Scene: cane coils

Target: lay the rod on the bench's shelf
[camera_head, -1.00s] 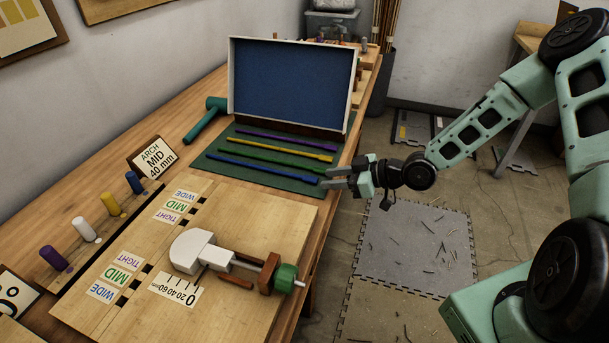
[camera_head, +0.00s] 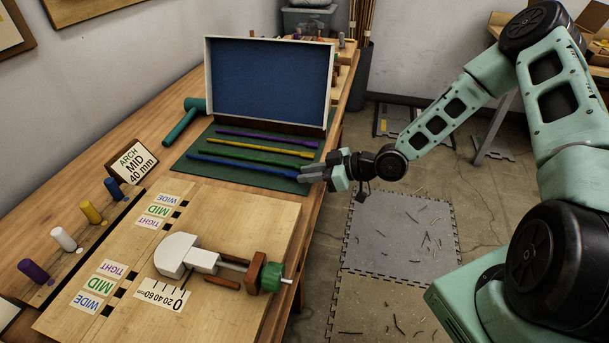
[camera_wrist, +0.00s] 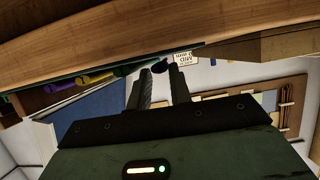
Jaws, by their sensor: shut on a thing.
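A blue rod (camera_head: 245,166) lies nearest the front among several coloured rods at the green mat (camera_head: 190,172) on the bench (camera_head: 75,180). My gripper (camera_head: 307,174) is shut on its right end, at the bench's right edge. In the wrist view, a dark blue piece (camera_wrist: 160,67) shows between the fingertips (camera_wrist: 160,75). I cannot tell whether the rod touches the mat or is slightly above it. A green rod (camera_head: 257,153), a yellow rod (camera_head: 265,146) and a purple rod (camera_head: 265,136) lie behind it. I cannot clearly pick out the shelf.
A white-framed blue panel (camera_head: 268,78) stands behind the rods. A teal mallet (camera_head: 185,125) lies left of the mat. A wooden board with a clamp jig (camera_head: 200,258) fills the near bench, beside coloured pegs (camera_head: 92,211) and a sign (camera_head: 136,160). Open floor (camera_head: 405,235) lies to the right.

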